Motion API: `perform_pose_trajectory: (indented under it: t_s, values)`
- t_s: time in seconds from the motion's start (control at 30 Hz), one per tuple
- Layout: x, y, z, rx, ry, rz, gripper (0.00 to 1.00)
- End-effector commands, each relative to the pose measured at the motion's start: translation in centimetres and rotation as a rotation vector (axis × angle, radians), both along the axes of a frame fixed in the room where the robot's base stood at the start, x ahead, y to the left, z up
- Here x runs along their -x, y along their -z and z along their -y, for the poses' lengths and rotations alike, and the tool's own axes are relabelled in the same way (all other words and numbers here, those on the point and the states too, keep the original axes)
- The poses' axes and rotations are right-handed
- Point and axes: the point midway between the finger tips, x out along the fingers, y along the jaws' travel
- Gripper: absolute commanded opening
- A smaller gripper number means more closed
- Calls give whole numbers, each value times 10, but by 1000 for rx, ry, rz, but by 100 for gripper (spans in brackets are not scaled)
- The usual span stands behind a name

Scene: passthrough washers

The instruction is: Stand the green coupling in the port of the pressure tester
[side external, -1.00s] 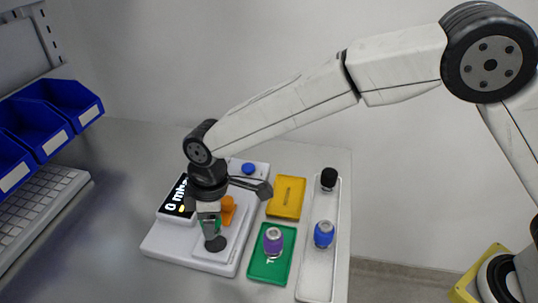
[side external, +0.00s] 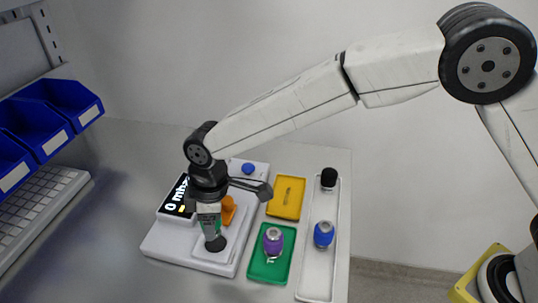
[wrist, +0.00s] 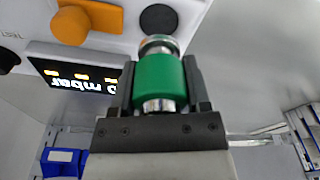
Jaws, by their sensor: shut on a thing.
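The green coupling (wrist: 160,80), with metal ends, is held between the two fingers of my gripper (wrist: 159,92) in the wrist view. In the side external view my gripper (side external: 210,222) points down over the pressure tester (side external: 165,243), a white box with a lit display reading 0 mbar. The coupling is partly hidden by the fingers there. A black round disc (side external: 216,244) on the tester's raised plate, seemingly the port, lies just below the coupling. It also shows past the coupling's far end in the wrist view (wrist: 158,17). I cannot tell whether they touch.
An orange handle (side external: 228,210) stands close beside my gripper on the tester. A blue knob (side external: 248,168) is at its back. To the right are a green tray (side external: 256,272) with a purple coupling, a yellow tray (side external: 294,184), and a pale tray (side external: 317,275) with blue and black couplings.

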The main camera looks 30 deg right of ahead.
Motion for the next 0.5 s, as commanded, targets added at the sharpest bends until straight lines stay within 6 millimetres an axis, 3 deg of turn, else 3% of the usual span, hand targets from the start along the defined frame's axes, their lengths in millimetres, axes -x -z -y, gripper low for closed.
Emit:
perform_pose_trajectory:
  t_s: [0.5]
  values:
    - [0,13,0,-1,0,0,0]
